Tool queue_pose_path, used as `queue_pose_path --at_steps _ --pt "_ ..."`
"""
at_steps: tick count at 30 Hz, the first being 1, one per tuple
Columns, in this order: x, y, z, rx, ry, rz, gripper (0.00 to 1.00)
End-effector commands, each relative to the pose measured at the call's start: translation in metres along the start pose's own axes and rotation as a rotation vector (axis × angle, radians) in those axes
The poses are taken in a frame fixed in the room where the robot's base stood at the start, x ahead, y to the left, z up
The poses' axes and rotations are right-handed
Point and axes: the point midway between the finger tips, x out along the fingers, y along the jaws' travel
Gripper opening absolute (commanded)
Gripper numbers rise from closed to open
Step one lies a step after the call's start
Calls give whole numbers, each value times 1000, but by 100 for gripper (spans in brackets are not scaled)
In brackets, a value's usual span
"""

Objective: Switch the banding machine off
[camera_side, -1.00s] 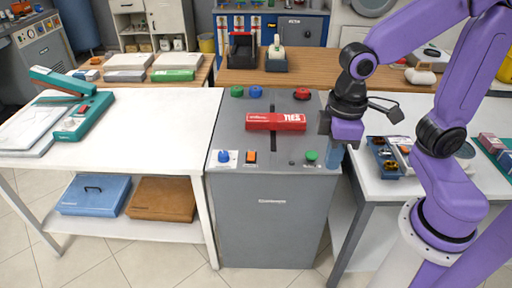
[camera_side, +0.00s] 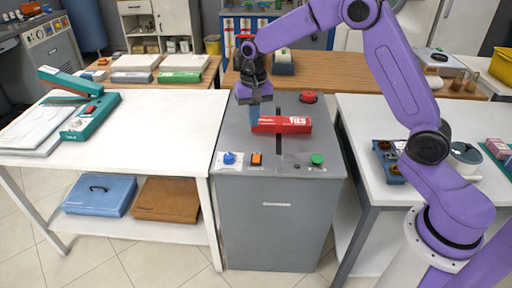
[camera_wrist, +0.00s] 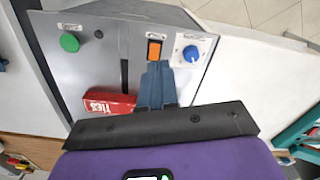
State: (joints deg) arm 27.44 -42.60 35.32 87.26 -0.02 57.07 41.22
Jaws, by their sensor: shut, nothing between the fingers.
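The banding machine (camera_side: 272,220) is a grey cabinet standing between two white tables. Its top carries an orange rocker switch (camera_side: 257,159), a blue knob (camera_side: 229,158) and a green button (camera_side: 317,159) along the front edge. A red mushroom button (camera_side: 308,97) sits at the back. A red box marked TIES (camera_side: 290,125) lies across the dark slot. My gripper (camera_side: 253,122) is shut and empty, pointing down over the left part of the top, behind the switch. In the wrist view, the blue-grey fingertips (camera_wrist: 157,66) appear just short of the orange switch (camera_wrist: 154,49); their height is unclear.
The red box (camera_wrist: 108,103) lies right beside my fingers in the wrist view. A teal sealer (camera_side: 90,115) stands on the left white table. A blue parts tray (camera_side: 388,160) is on the right table. A wooden bench (camera_side: 345,82) runs behind the machine.

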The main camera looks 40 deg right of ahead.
Motion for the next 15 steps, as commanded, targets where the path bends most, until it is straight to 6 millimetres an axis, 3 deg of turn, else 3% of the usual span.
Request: queue_pose_path --at_steps 3,6,15 --pt "16 9 -34 132 -3 3 0" --pt "26 17 -54 219 -3 4 0" --pt "39 30 -79 332 -4 5 0"
